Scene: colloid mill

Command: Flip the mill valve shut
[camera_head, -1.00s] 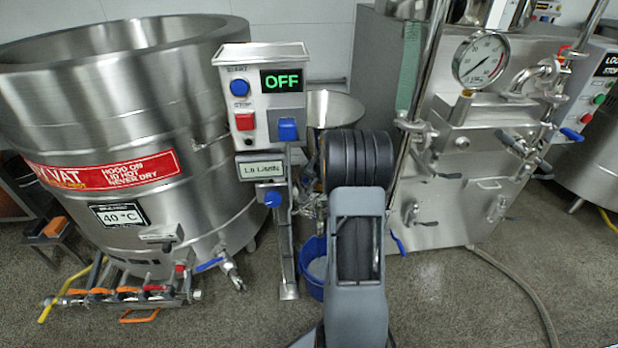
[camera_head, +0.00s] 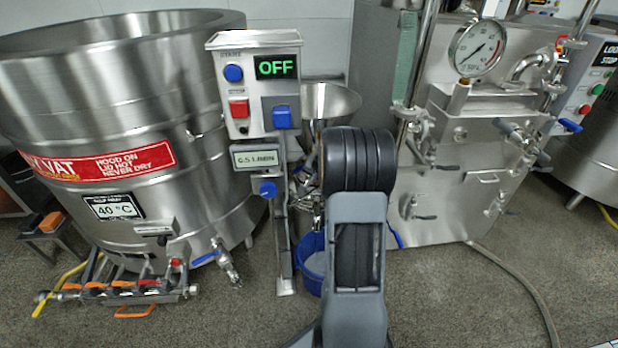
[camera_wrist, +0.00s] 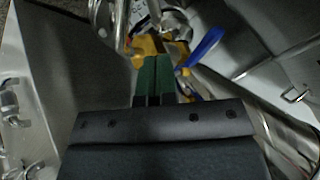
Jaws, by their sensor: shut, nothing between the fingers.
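The mill's steel hopper (camera_head: 333,101) shows behind the control post in the head view, partly hidden by my arm. In the wrist view, my gripper (camera_wrist: 164,60) is shut with nothing in it, its green fingers side by side. A blue lever (camera_wrist: 204,48) slants up to the right just beside the fingertips; I cannot tell whether they touch it. It looks like the mill valve's handle. Yellow parts (camera_wrist: 147,45) and a steel pipe lie around the fingertips. In the head view, my arm hides my gripper and most of the valve area.
The control box (camera_head: 259,100) shows OFF; its small display (camera_head: 256,160) seems to read 0.5 L/MIN. A blue bucket (camera_head: 311,262) stands on the floor by the post. A large steel vat (camera_head: 110,110) is at left, a gauged steel machine (camera_head: 465,180) at right.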

